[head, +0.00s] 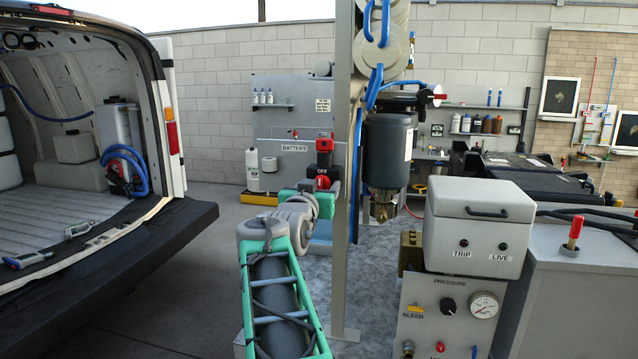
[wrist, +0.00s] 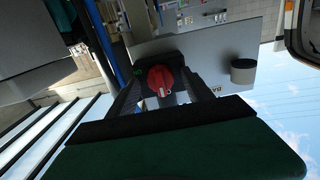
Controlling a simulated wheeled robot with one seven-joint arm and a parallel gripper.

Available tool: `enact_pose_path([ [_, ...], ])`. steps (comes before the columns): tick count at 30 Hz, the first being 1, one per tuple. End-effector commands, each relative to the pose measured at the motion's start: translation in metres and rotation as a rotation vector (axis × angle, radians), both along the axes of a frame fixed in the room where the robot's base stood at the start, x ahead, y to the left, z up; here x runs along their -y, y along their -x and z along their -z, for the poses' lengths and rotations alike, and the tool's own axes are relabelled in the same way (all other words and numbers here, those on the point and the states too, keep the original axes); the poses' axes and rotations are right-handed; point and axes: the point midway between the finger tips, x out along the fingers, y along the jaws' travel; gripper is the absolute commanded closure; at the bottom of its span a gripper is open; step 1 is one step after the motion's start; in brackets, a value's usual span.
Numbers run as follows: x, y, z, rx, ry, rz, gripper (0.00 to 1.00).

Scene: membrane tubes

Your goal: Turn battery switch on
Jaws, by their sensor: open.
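The battery switch is a red rotary knob (head: 322,182) on a dark base, with an OFF label above it, near the BATTERY sign (head: 294,148). In the wrist view the red knob (wrist: 160,82) shows close in front of my gripper (wrist: 165,78). My gripper is open, with one dark finger on either side of the knob in the picture. Gaps show between the fingers and the knob; I cannot tell how far the fingertips reach around it. In the head view my green and grey arm stretches toward the switch and partly hides its surroundings.
A grey post (head: 347,240) and a hanging dark canister (head: 389,150) stand just right of my arm. A box with TRIP and LIVE lamps (head: 478,228) is at the right. An open van (head: 90,130) stands at the left. Floor between van and arm is clear.

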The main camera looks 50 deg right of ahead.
Motion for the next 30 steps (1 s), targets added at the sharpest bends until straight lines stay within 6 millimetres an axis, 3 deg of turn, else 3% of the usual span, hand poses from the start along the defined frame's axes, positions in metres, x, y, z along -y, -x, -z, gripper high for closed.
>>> enact_pose_path([
  [6,-0.0002,-0.0004,0.0003,0.000,0.000,-0.001,0.42],
  [27,-0.0006,-0.0003,0.0000,0.000,0.000,-0.001,1.00],
  [30,-0.0005,-0.0002,0.0000,0.000,0.000,-0.001,1.00],
])
